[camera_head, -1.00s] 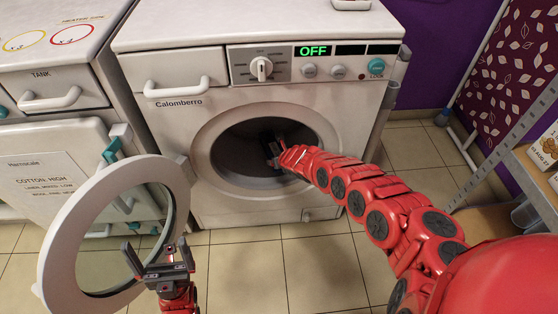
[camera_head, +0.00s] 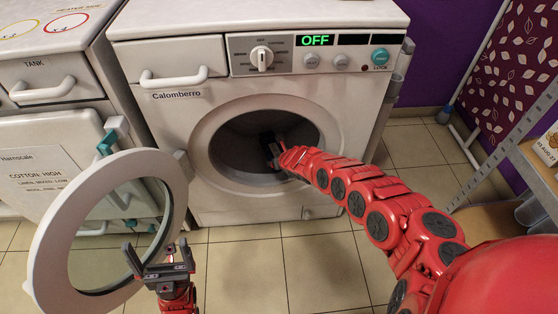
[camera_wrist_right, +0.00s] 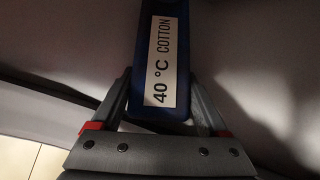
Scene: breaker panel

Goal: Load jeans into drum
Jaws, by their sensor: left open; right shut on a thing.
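The washing machine (camera_head: 165,110) stands in the middle of the head view with its round door (camera_head: 48,240) swung open to the left. My right arm reaches through the opening into the dark drum (camera_head: 235,160). My right gripper (camera_head: 273,156) is inside the drum, shut on the dark blue jeans (camera_head: 267,137). In the right wrist view the jeans (camera_wrist_right: 146,98) show as a narrow blue strip between the fingers, with a white label reading "40 °C COTTON". My left gripper (camera_head: 159,256) is open and empty in front of the door's lower right rim.
A second machine (camera_head: 40,125) with a tank drawer stands close on the left. A shelf (camera_head: 545,175) stands at the right, near a purple wall. The tiled floor (camera_head: 240,270) in front of the washer is clear. The washer's display reads OFF.

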